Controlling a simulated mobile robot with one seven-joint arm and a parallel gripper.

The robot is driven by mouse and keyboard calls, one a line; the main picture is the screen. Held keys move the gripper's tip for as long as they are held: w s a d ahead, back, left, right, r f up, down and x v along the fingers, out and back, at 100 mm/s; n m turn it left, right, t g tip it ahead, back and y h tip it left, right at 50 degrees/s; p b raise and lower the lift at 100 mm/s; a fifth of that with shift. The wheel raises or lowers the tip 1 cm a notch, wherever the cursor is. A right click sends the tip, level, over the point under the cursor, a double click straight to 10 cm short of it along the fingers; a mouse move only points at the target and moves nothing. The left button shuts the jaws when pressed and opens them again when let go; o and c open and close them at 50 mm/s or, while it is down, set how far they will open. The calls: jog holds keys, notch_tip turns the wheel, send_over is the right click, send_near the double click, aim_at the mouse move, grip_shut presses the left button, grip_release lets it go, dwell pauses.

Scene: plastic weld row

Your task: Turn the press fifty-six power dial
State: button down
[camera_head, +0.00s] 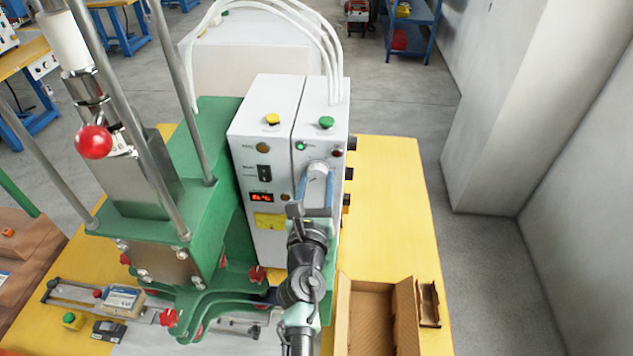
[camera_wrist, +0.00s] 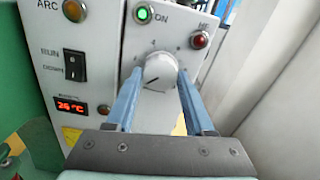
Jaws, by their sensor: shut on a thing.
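The power dial (camera_wrist: 160,70) is a round white knob with a dark pointer line on the front of the white control box (camera_head: 276,150). In the wrist view its pointer line points toward the lower left. My gripper (camera_wrist: 158,82) has its two blue fingers on either side of the dial, shut on it. In the head view my gripper (camera_head: 316,185) reaches up to the box's right panel, and the dial (camera_head: 317,168) shows between the fingers. Part of the dial's sides is hidden by the fingers.
A lit green lamp (camera_wrist: 143,13) and a red lamp (camera_wrist: 200,39) sit above the dial. A rocker switch (camera_wrist: 75,65) and a red display (camera_wrist: 72,106) are to its left. The green press (camera_head: 150,220) stands left of the box. An open cardboard box (camera_head: 404,310) lies at the right front.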

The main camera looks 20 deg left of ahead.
jog(key=m, duration=0.3)
jog(key=shift+m, duration=0.3)
jog(key=m, duration=0.3)
jog(key=shift+a+m+b, duration=0.1)
jog(key=shift+m+b, duration=0.3)
jog(key=m+b, duration=0.1)
jog(key=m, duration=0.6)
jog(key=shift+a, duration=0.1)
jog(key=m+b, duration=0.2)
jog(key=m, duration=0.4)
jog(key=shift+r+m, duration=0.1)
jog(key=shift+m, duration=0.2)
jog(key=m+b, duration=0.2)
jog(key=m, duration=0.2)
jog(key=shift+r+m+b, duration=0.15)
jog(key=shift+m+b, duration=0.8)
jog(key=shift+m, duration=0.55)
jog(key=shift+c, duration=1.4)
grip_release()
